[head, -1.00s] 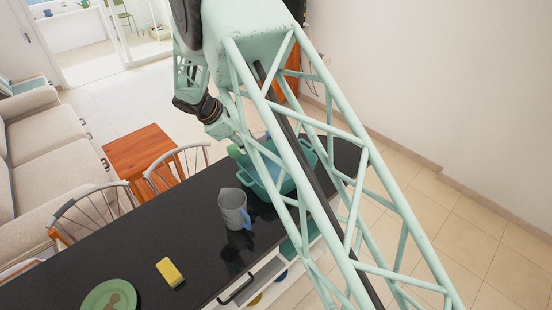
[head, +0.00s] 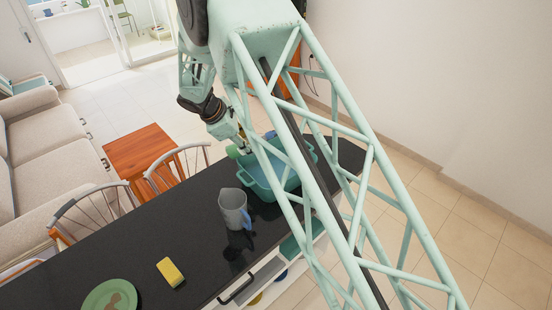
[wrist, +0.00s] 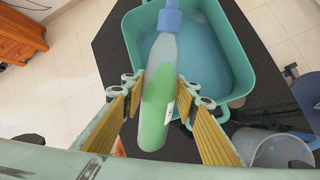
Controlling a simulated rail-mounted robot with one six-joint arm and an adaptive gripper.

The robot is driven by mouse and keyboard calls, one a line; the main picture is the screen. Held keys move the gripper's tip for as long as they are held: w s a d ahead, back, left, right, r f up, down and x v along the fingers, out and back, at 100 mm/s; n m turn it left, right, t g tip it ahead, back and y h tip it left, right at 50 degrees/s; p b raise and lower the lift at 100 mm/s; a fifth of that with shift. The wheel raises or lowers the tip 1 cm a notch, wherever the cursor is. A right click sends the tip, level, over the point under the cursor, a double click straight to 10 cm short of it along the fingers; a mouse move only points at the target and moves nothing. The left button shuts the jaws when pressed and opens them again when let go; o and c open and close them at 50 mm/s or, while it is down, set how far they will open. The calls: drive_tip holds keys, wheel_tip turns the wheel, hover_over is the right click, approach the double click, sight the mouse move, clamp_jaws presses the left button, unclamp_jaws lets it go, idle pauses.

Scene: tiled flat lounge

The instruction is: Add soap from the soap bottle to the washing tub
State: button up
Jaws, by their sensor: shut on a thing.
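The soap bottle (wrist: 157,105) is green below, pale in the middle and blue at the cap. In the wrist view my gripper (wrist: 155,98) is shut on it, with a finger on each side. The bottle's cap end reaches over the teal washing tub (wrist: 244,78), which holds bluish water. My arm's lattice hides part of the tub.
A grey pitcher (head: 233,208) with a blue handle stands on the black counter (head: 130,250) near the tub. A yellow sponge (head: 170,271) and a green plate (head: 110,296) lie further left. Chairs (head: 95,208) line the counter's far side.

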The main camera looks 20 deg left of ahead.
drive_tip(key=shift+s+a+f+m+g+y+p, duration=0.1)
drive_tip(key=shift+a+f+m+g+y+p, duration=0.1)
drive_tip(key=shift+f+g+y+p, duration=0.35)
drive_tip(key=shift+s+a+f+m+g+y+p, duration=0.1)
drive_tip(key=shift+a+f+g+y+p, duration=0.15)
drive_tip(key=shift+f+y+p, duration=0.55)
idle(3.6)
drive_tip(key=shift+r+g+y+p, duration=0.2)
drive_tip(key=shift+g+y+p, duration=0.2)
drive_tip(key=shift+y+p, duration=0.85)
idle(1.2)
drive_tip(key=shift+s+f+p, duration=0.1)
drive_tip(key=shift+f+p, duration=0.05)
drive_tip(key=shift+p, duration=0.15)
